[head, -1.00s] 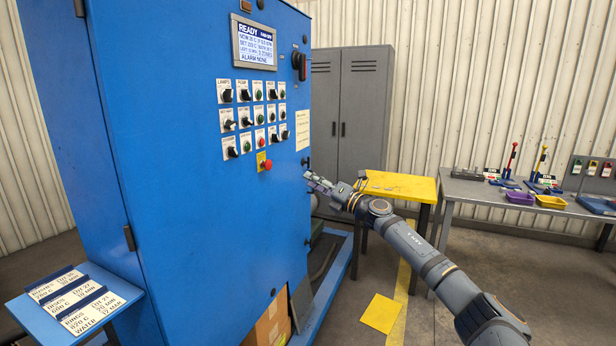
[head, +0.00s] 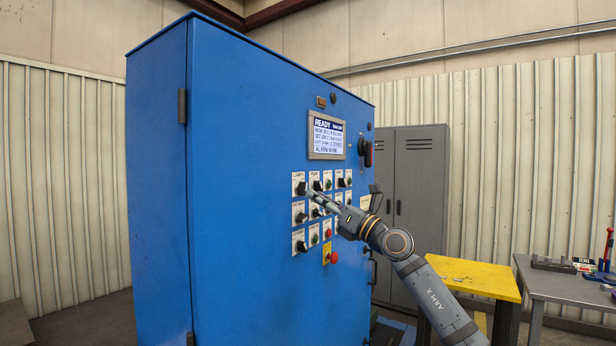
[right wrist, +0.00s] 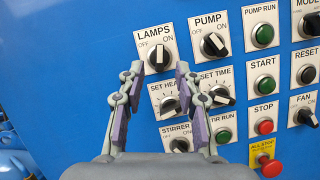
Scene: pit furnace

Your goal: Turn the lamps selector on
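The lamps selector (right wrist: 159,58) is a black knob on a white plate marked LAMPS, OFF at left and ON at right. It is at the top left of the switch rows and also shows in the head view (head: 301,188). I cannot tell clearly which mark it points to. My right gripper (right wrist: 159,72) is open and empty, its two fingers spread to either side of the knob's lower part in the right wrist view. In the head view the right gripper (head: 314,195) is at the panel just right of the knob. Contact cannot be judged. My left gripper is out of view.
The pump selector (right wrist: 214,44) is close to the right finger, with the set heat knob (right wrist: 168,105) below. A red stop button (right wrist: 271,168) is lower right. The display (head: 327,135) above reads READY. A yellow table (head: 470,274) stands right of the blue cabinet (head: 250,240).

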